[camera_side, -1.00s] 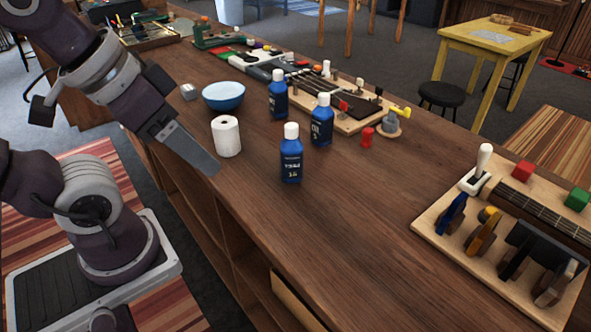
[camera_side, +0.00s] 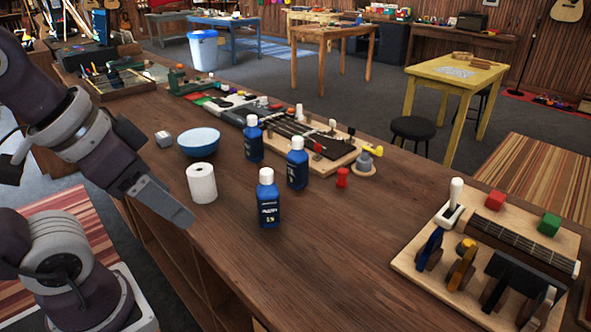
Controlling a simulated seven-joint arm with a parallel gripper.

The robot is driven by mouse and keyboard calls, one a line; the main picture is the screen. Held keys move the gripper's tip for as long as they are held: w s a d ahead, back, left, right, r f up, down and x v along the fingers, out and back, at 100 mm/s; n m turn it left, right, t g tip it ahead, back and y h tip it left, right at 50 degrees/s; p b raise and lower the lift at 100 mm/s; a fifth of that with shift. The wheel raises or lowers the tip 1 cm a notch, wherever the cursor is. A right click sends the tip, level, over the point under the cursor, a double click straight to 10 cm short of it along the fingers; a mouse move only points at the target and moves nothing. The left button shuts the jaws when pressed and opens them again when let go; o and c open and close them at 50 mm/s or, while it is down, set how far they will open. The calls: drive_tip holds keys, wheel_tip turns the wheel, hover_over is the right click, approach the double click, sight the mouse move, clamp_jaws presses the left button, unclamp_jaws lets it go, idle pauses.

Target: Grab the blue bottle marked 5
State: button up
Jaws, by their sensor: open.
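Three blue bottles with white caps stand upright on the wooden counter. The front bottle (camera_side: 267,202) is nearest the camera, another bottle (camera_side: 297,166) is behind it to the right, and the third bottle (camera_side: 254,141) is farther back. Their labels are too small to read surely, so I cannot tell which one is marked 5. My gripper (camera_side: 188,219) is at the counter's near edge, left of the front bottle and apart from it. It is open and empty, seen side-on, with its fingers overlapping.
A white paper roll (camera_side: 201,184) and blue bowl (camera_side: 199,142) stand near my gripper. A red piece (camera_side: 342,177) and a board with a ukulele neck (camera_side: 331,159) lie right of the bottles. A tool board (camera_side: 409,265) is at right. The counter's middle front is clear.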

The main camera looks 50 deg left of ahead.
idle(0.4)
drive_tip(key=shift+c, duration=1.3)
